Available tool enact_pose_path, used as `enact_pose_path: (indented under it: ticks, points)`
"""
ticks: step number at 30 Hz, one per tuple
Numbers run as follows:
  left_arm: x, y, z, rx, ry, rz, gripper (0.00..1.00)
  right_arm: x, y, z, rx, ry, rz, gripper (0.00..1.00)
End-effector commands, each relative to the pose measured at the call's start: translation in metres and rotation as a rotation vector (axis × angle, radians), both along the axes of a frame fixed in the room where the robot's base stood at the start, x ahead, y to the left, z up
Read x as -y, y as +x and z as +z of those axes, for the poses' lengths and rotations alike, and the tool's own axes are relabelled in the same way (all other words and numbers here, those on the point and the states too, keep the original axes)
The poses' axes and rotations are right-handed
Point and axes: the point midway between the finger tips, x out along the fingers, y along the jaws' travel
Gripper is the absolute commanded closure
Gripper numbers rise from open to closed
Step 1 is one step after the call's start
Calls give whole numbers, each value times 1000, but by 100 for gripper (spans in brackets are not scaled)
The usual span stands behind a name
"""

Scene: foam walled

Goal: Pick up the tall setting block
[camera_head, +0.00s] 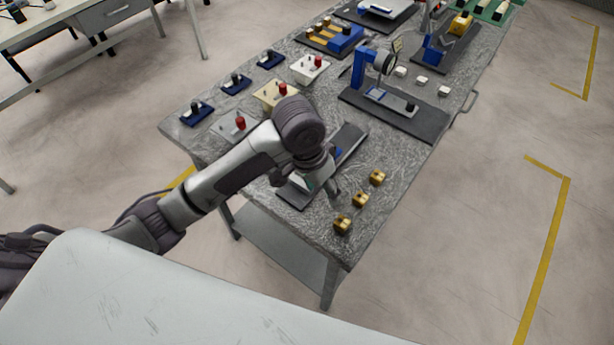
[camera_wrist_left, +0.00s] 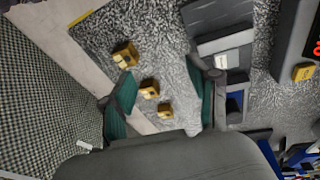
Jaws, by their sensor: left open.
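Three small brass-coloured blocks stand in a row near the right front edge of the grey-topped table: a near one (camera_head: 342,224), a middle one (camera_head: 360,199) and a far one (camera_head: 377,177). I cannot tell from their heights which is the tall setting block. In the left wrist view the row also shows, with one larger-looking block (camera_wrist_left: 124,54) and two smaller-looking ones (camera_wrist_left: 150,88) (camera_wrist_left: 165,111). My left gripper (camera_head: 320,188) is above the table, left of the row. Its teal-padded fingers (camera_wrist_left: 163,103) are apart, with nothing held. My right gripper is out of view.
A dark grey fixture (camera_head: 348,140) with blue parts lies partly hidden under my left arm. A blue-post gauge stand (camera_head: 395,110) is farther back. Several boxes with red knobs (camera_head: 276,93) stand at the left. The table strip around the blocks is clear.

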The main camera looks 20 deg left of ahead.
Motion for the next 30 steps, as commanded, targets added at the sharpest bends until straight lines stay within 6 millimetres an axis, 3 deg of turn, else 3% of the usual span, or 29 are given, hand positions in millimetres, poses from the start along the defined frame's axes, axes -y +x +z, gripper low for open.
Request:
enact_pose_path:
  ticks: [1,6,13,17,24,30]
  points:
    - [-9,17,15,-6,39,7,40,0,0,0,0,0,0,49]
    - [-37,49,54,-64,138,60,40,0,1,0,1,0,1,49]
    - [-59,65,84,-103,198,120,40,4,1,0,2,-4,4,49]
    - [-60,66,74,-110,201,126,40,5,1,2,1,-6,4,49]
    - [-60,65,27,-109,201,125,40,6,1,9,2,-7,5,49]
    - [-59,66,4,-105,199,124,40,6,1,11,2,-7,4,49]
